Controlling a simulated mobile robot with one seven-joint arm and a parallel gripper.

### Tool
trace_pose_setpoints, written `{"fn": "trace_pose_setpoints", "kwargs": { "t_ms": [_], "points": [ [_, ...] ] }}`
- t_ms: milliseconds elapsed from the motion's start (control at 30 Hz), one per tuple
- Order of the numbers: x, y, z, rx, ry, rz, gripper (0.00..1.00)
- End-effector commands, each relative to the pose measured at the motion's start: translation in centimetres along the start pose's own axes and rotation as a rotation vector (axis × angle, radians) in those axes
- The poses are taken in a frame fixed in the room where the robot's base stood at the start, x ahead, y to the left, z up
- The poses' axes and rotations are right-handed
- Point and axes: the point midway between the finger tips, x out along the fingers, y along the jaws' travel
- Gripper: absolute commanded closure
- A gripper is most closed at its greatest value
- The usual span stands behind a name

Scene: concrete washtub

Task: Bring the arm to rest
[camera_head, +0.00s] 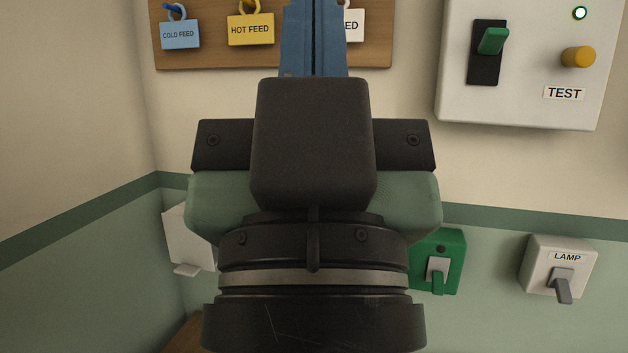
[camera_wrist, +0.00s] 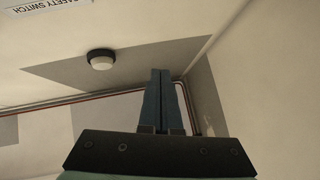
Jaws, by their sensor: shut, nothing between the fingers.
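My gripper (camera_head: 315,38) stands upright in the middle of the head view, its blue fingers pointing up and pressed together with nothing between them. Its dark body and wrist fill the centre and hide part of the wall. In the wrist view my gripper (camera_wrist: 160,100) also shows its two fingers together, pointing toward the upper wall and ceiling. The fingers overlap the tag board in the head view; I cannot tell how far they are from it.
A wooden board (camera_head: 215,58) holds a blue COLD FEED tag (camera_head: 180,35), a yellow HOT FEED tag (camera_head: 251,30) and a partly hidden white tag (camera_head: 354,26). A TEST panel (camera_head: 535,110), green switch (camera_head: 452,250) and LAMP switch (camera_head: 548,252) are at right. A round lamp (camera_wrist: 101,60) is overhead.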

Motion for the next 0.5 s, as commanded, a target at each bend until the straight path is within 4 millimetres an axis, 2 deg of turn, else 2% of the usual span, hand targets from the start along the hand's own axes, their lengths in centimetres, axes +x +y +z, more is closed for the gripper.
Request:
{"fn": "trace_pose_setpoints", "kwargs": {
  "t_ms": [33,200,400,500],
  "points": [
    [2.0,0.0,-1.9,0.000,0.000,0.000,1.00],
    [5.8,0.0,-5.5,0.000,-0.001,-0.001,1.00],
    [9.7,0.0,-9.1,0.000,-0.001,-0.001,1.00],
    [10.9,0.0,-10.3,0.000,-0.001,-0.001,1.00]
  ]
}}
